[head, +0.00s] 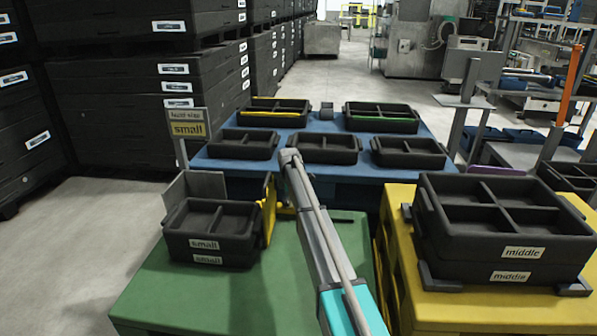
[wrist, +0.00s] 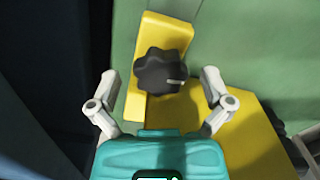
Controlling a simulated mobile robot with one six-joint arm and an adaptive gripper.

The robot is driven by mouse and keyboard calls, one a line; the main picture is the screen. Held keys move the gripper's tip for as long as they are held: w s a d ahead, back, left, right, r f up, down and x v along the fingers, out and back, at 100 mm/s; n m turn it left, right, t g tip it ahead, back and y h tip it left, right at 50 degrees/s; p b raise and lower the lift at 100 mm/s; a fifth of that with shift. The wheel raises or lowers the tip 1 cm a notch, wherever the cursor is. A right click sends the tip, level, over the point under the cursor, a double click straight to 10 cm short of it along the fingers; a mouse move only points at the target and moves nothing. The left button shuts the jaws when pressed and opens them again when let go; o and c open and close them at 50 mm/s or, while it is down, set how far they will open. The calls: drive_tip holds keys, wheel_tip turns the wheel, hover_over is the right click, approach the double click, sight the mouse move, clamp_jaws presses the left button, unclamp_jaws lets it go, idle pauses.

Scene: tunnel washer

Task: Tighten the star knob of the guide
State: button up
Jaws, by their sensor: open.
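The guide (wrist: 165,28) is yellow, and the black star knob (wrist: 163,71) with a pale mark on one lobe sits on it in the wrist view. My gripper (wrist: 159,83) is open, with one finger to the left of the knob and one to the right. I see no finger touching the knob. In the head view the yellow guide (head: 269,208) stands at the right side of the small black crates on the green table; the knob cannot be made out there, and my arm passes just right of the guide.
The stacked small crates (head: 207,249) stand on the green table (head: 150,295). Middle crates (head: 510,250) stand on a yellow table (head: 405,200) at the right. A blue table (head: 290,175) behind holds several black trays. The front of the green table is clear.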

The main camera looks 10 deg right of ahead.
drive_tip(key=n, duration=0.5)
drive_tip(key=shift+w+n, duration=0.15)
drive_tip(key=shift+n, duration=0.15)
drive_tip(key=n, duration=0.5)
drive_tip(key=shift+a+n, duration=0.15)
drive_tip(key=shift+n, duration=0.25)
wheel_tip(320, 180, up, 14)
drive_tip(key=p, duration=1.4)
drive_tip(key=s+r+m+p, duration=0.5)
drive_tip(key=s+m, duration=0.1)
drive_tip(key=s, duration=0.4)
drive_tip(key=s+r+m+p, duration=0.6)
drive_tip(key=s+m, duration=0.1)
drive_tip(key=s, duration=0.4)
drive_tip(key=shift+m, duration=0.3)
drive_tip(key=m+b, duration=1.1)
hover_over(288, 200)
wheel_tip(288, 200, down, 11)
drive_tip(key=shift+f, duration=0.15)
